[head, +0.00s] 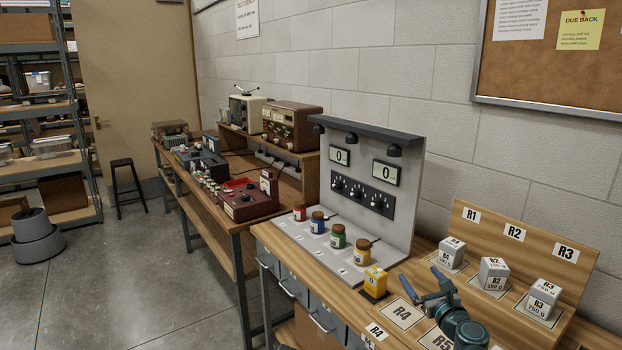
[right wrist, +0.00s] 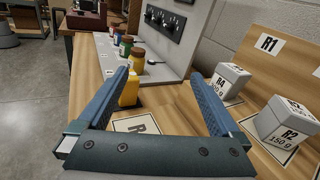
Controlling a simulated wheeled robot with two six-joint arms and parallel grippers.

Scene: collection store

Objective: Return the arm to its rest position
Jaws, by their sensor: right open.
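My right gripper (head: 420,277) is above the front right of the wooden bench, over the R4 and R5 floor labels. Its two blue fingers are apart with nothing between them, as the right wrist view (right wrist: 158,78) also shows. A yellow block (head: 376,279) on a dark base stands on the bench just left of the gripper. In the right wrist view the yellow block (right wrist: 130,93) is partly hidden behind the left finger. My left gripper is not in view.
Grey weight blocks R4 (head: 451,251), R2 (head: 493,271) and R3 (head: 543,296) stand right of the gripper before a wooden label board (head: 530,236). Several coloured jars line a grey panel (head: 372,160) with two displays. A second bench with instruments is farther back; open floor lies left.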

